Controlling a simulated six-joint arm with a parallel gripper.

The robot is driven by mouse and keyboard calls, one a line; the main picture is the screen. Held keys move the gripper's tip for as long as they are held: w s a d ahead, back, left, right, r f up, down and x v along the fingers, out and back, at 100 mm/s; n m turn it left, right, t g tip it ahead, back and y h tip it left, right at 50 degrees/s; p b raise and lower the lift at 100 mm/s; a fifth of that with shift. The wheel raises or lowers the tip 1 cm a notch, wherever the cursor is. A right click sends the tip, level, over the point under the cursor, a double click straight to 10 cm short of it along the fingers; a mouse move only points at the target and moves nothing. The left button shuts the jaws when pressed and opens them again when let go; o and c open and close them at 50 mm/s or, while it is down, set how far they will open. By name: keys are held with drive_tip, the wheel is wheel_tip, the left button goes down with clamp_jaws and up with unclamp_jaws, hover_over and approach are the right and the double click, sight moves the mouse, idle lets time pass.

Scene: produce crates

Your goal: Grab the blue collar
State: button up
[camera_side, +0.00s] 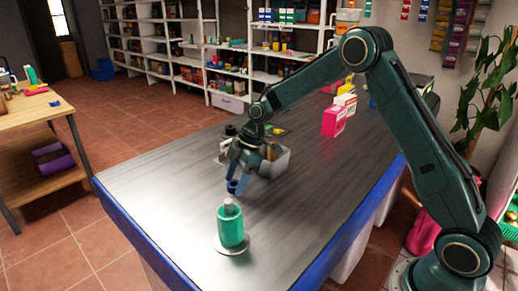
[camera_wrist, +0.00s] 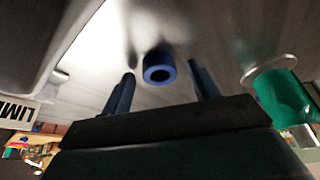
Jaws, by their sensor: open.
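The blue collar (camera_wrist: 158,72) is a short blue ring with a dark hole. In the wrist view it lies just beyond and between my two open fingers, apart from both. In the side view the collar (camera_side: 233,186) shows at the tips of my gripper (camera_side: 238,178), partly hidden by the fingers. In the wrist view my gripper (camera_wrist: 162,90) is open with nothing between its fingers.
Pink boxes (camera_side: 333,121) stand further back. The table's left part is clear.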

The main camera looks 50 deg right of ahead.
drive_tip(key=shift+c, duration=0.2)
idle(0.3)
drive_tip(key=c, duration=1.1)
drive_tip(key=shift+o, duration=0.2)
wheel_tip(320, 180, up, 20)
drive_tip(key=shift+a, duration=0.1)
idle(0.5)
